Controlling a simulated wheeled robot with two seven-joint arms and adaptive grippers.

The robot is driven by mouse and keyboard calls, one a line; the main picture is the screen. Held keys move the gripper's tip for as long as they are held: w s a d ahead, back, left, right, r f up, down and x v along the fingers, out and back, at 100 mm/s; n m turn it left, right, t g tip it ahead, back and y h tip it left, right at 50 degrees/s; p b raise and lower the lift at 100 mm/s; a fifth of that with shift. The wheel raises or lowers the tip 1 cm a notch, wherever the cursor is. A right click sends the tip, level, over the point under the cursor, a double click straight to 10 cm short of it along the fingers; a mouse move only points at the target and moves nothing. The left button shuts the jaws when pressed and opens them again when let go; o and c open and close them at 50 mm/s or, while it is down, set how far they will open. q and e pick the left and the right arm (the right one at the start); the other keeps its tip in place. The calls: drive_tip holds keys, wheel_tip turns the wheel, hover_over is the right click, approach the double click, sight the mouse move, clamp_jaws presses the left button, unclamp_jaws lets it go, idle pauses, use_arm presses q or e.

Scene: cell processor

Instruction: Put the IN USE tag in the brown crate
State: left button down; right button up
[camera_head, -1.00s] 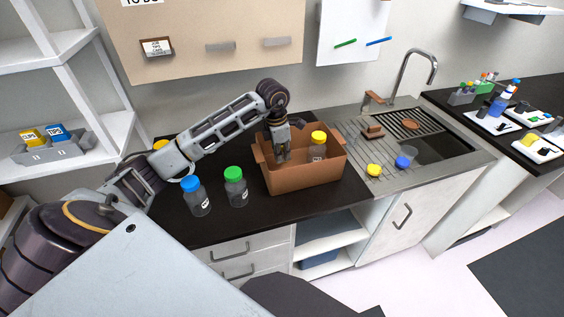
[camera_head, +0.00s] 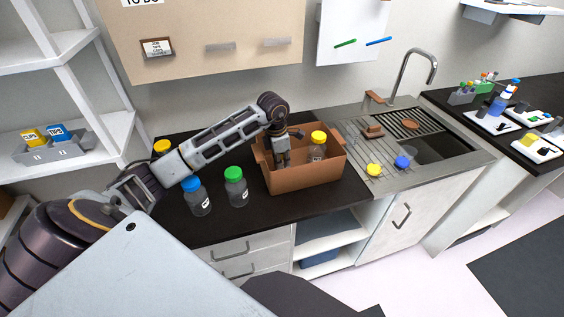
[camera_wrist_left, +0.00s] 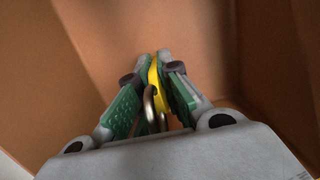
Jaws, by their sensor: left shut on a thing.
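The brown crate (camera_head: 305,178) stands on the dark counter, left of the sink. My left gripper (camera_head: 281,160) reaches down into the crate's left half. In the left wrist view, my left gripper (camera_wrist_left: 160,95) is shut on a thin yellow thing with a metal ring (camera_wrist_left: 153,98), which looks like the IN USE tag; its writing cannot be read. The crate's brown inside (camera_wrist_left: 205,30) fills most of that view around the fingers. In the head view the tag is hidden by the gripper and crate wall. My right gripper is not in view.
A yellow-capped bottle (camera_head: 317,147) stands in the crate's right half. A blue-capped bottle (camera_head: 197,198) and a green-capped bottle (camera_head: 235,188) stand left of the crate, below my left arm. The sink drainer (camera_head: 372,150) lies to the right.

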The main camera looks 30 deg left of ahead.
use_arm(q)
drive_tip(key=shift+f, duration=0.1)
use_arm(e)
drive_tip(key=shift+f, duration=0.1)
use_arm(q)
drive_tip(key=c, duration=2)
unclamp_jaws()
drive_tip(key=shift+c, duration=0.2)
drive_tip(key=o, duration=0.4)
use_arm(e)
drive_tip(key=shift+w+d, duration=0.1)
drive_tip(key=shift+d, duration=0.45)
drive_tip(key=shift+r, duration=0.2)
use_arm(q)
drive_tip(key=shift+r, duration=0.4)
drive_tip(key=r, duration=0.7)
drive_tip(key=s+a+r, duration=0.1)
drive_tip(key=r, duration=0.2)
drive_tip(key=shift+r+b, duration=0.15)
drive_tip(key=shift+b, duration=0.2)
drive_tip(key=shift+r, duration=0.5)
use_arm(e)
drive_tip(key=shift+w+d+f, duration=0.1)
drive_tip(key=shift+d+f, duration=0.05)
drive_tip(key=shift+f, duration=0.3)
